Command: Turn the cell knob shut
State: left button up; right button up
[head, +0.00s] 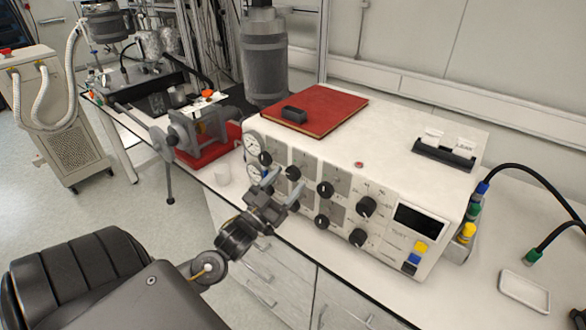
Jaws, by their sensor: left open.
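A white control box (410,153) stands on the bench, with several black knobs on its front panel, among them an upper middle knob (325,188), a lower middle knob (322,221) and a large upper right knob (366,206). The labels are too small to read, so I cannot tell which is the cell knob. My left gripper (283,183) is open and empty in front of the left part of the panel, its fingers pointing toward the knobs. It partly hides the lower left knobs. I cannot tell whether it touches one. My right gripper is not in view.
Two round gauges (251,143) sit at the panel's left end. A red book (318,110) lies on the box. A white tray (524,291) lies at the right.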

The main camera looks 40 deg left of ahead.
aim_at(291, 177)
pick_arm(q)
jog(key=shift+p+x, duration=0.4)
jog(key=shift+x, duration=1.25)
jog(key=c, duration=1)
jog(key=shift+o, duration=0.2)
